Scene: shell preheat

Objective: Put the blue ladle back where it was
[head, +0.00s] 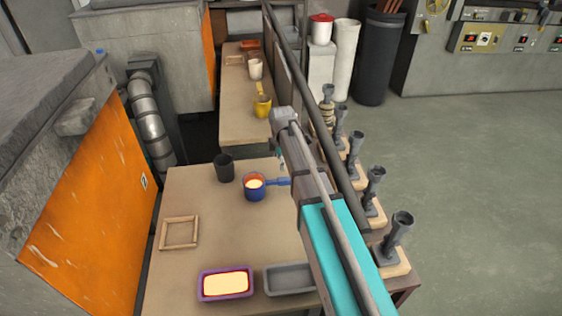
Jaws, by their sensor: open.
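The blue ladle (249,194) stands upright on the near table (215,255), its cup filled with a pale, glowing substance with an orange edge. Its blue handle points right, and the handle's end meets my arm in the picture, so it may be partly hidden. My gripper (281,163) is small in view and partly covered by my arm. It appears above and behind the handle, apart from it, and holds nothing that I can see. It is open.
A dark cup (224,170), a wooden frame (163,234), a purple mould (203,288) with glowing fill and a grey tray (290,280) share the table. A yellow ladle (262,108) stands on the far table (235,129). Several grey funnel-topped pieces (397,232) line the right side.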

